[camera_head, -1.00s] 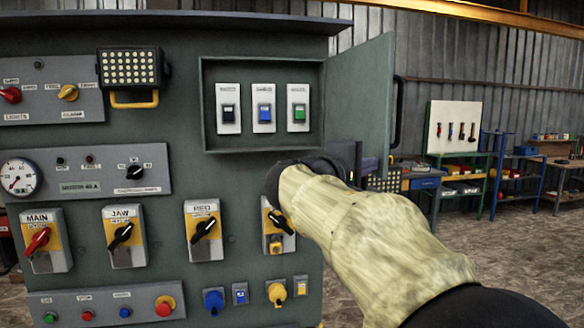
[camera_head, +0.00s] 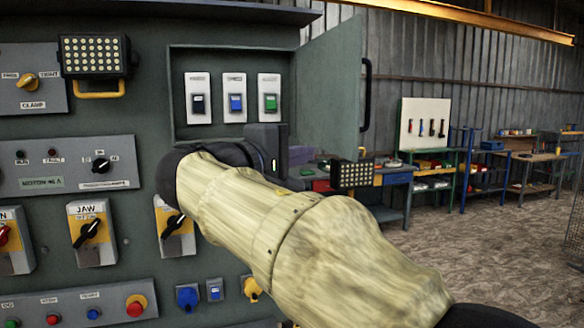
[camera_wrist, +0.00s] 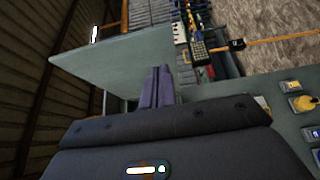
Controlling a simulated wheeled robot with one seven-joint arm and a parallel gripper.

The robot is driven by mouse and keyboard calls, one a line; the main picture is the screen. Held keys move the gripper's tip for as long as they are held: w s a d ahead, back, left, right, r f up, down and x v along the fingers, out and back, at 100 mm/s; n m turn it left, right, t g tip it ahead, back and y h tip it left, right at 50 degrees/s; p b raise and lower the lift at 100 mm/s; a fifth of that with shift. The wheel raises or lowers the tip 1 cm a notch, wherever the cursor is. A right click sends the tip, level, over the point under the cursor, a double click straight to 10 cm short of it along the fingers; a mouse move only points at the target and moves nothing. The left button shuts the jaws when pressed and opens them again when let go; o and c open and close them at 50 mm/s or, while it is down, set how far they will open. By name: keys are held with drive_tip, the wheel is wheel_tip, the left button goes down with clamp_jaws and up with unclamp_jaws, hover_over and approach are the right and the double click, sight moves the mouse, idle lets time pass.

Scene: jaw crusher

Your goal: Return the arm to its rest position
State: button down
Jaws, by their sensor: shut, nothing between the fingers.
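My arm's pale sleeve crosses the lower right of the head view in front of the grey control cabinet (camera_head: 150,150). My gripper (camera_head: 303,155) shows partly beyond my dark wrist, in front of the open door's lower edge. In the wrist view my gripper (camera_wrist: 157,84) has its two purple fingers side by side, shut and empty. The open grey door (camera_wrist: 110,68) is behind and left of the fingers in that view. I cannot tell the exact gap between fingers and door. My forearm hides part of the cabinet's lower right.
The open cabinet box (camera_head: 232,135) holds three switches. Rotary switches, including JAW (camera_head: 90,233), and push buttons line the cabinet front. A floodlight (camera_head: 352,174) shows right of my gripper. Workbenches (camera_head: 432,165) stand along the back wall. Floor at the right (camera_head: 480,240) is clear.

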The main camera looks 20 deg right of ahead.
drive_tip(key=v, duration=0.2)
drive_tip(key=shift+s+a, duration=0.2)
drive_tip(key=shift+s, duration=0.2)
drive_tip(key=w+f+n+g+y, duration=0.25)
drive_tip(key=f+y, duration=0.55)
drive_tip(key=f, duration=1.5)
drive_tip(key=s+a+f+m+y, duration=0.2)
drive_tip(key=s+f, duration=0.1)
drive_tip(key=f, duration=0.5)
drive_tip(key=s+a+f+m+g+y+p, duration=0.1)
drive_tip(key=s+a+f+m+y, duration=0.1)
drive_tip(key=f, duration=0.6)
drive_tip(key=s+a+f+m+g+y+p, duration=0.1)
drive_tip(key=s+a+f+m+y, duration=0.2)
drive_tip(key=s+f, duration=0.3)
drive_tip(key=shift+f+y, duration=0.7)
drive_tip(key=shift+f, duration=0.3)
